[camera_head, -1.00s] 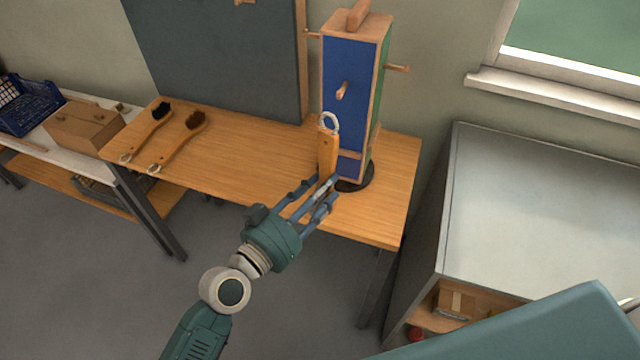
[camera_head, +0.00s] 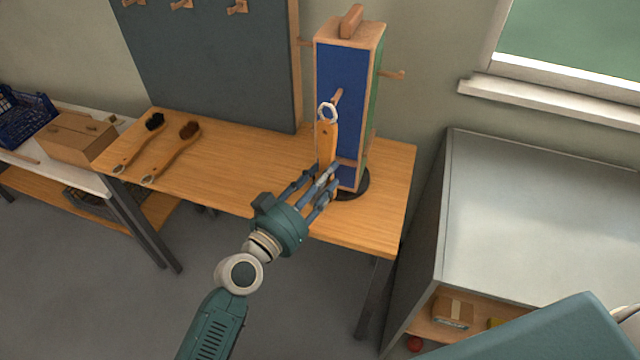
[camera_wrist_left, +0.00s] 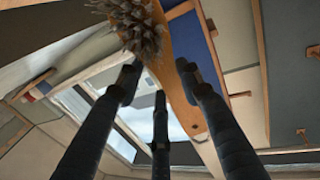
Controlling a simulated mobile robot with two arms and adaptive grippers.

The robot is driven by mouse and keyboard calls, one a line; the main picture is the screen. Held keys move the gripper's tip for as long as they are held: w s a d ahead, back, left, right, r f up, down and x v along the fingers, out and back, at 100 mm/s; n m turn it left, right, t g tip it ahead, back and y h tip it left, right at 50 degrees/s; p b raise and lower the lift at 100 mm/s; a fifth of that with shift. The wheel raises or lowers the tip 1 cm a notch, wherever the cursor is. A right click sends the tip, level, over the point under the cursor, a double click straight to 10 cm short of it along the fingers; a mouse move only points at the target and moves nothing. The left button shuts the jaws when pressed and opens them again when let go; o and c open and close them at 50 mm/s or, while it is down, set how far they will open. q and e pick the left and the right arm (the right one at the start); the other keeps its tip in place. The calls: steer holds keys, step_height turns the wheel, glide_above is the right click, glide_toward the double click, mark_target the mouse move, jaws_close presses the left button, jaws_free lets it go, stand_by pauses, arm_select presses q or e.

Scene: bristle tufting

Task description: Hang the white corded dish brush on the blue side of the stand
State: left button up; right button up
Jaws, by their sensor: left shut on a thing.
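My left gripper (camera_head: 326,181) is shut on a wooden-handled brush (camera_head: 326,145), held upright in front of the stand with its cord loop at the top. The white cord loop (camera_head: 327,112) is close to the wooden peg (camera_head: 338,97) on the blue side (camera_head: 342,65) of the stand; I cannot tell whether it touches or surrounds the peg. In the left wrist view, the brush's grey bristles (camera_wrist_left: 138,28) are near the camera and its wooden handle (camera_wrist_left: 180,85) runs between the fingers. My right gripper is not in view.
Two corded brushes, one black-bristled (camera_head: 140,143) and one brown-bristled (camera_head: 172,152), lie on the wooden table (camera_head: 235,160). A dark pegboard (camera_head: 220,70) stands behind. A grey cabinet (camera_head: 540,200) is at the right. A cardboard box (camera_head: 75,140) and blue crate (camera_head: 25,115) are at the left.

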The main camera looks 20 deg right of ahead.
mark_target(323, 171)
arm_select(q)
steer(key=shift+w+d+f+b, duration=0.15)
steer(key=shift+w+d+b, duration=0.35)
steer(key=shift+w, duration=0.3)
steer(key=shift+w+d+f+b, duration=0.2)
steer(key=shift+w+d+b, duration=0.1)
steer(key=shift+w+d, duration=0.35)
steer(key=shift+w+d+f+b, duration=0.15)
steer(key=shift+w+d+b, duration=0.3)
steer(key=shift+w, duration=0.45)
steer(key=o, duration=1.2)
steer(key=shift+o, duration=0.2)
steer(key=shift+v, duration=1.55)
steer(key=shift+p+v, duration=0.35)
steer(key=shift+v, duration=1.6)
